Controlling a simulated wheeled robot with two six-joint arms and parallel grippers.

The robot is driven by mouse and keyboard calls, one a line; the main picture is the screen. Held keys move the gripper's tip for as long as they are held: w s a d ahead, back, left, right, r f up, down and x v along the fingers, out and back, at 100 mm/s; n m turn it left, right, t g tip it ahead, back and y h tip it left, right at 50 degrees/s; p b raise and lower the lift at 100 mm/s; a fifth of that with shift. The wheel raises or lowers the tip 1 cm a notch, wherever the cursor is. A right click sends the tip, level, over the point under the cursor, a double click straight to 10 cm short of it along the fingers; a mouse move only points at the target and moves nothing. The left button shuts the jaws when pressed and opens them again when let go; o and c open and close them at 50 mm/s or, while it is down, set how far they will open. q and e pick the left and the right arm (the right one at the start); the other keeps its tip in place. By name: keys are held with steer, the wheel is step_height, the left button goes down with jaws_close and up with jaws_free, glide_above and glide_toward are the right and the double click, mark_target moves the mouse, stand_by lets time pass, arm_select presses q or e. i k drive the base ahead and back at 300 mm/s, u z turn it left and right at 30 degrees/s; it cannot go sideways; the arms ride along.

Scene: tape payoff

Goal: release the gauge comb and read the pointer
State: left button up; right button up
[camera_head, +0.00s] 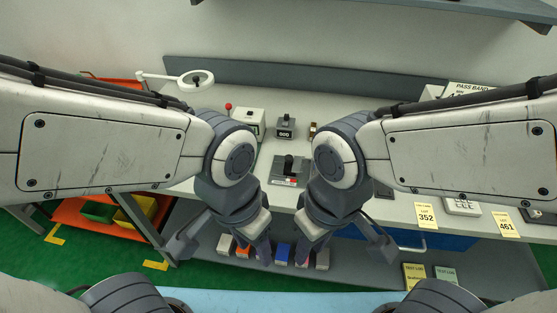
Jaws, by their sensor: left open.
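A white instrument box (247,122) stands at the back of the bench, with a red ball knob (228,106) at its left. I cannot tell the gauge comb or a pointer for certain at this size. A low grey device (289,171) with a black knob and a red patch sits between my two arms. My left gripper (220,249) is open and empty, in front of the bench's front edge and apart from these things. My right gripper (345,250) also has its fingers spread and is empty, at the same height to the right.
A dark block marked 500 (284,134) stands behind the low device. A ring lamp (196,80) reaches in at back left. Yellow tags 352 (426,216) and 461 (505,223) hang at the bench's right front. Coloured bins (98,211) stand lower left. Several small boxes line the lower shelf.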

mark_target(291, 166)
steer(key=u, duration=0.8)
steer(key=i, duration=0.6)
steer(key=z, duration=1.1)
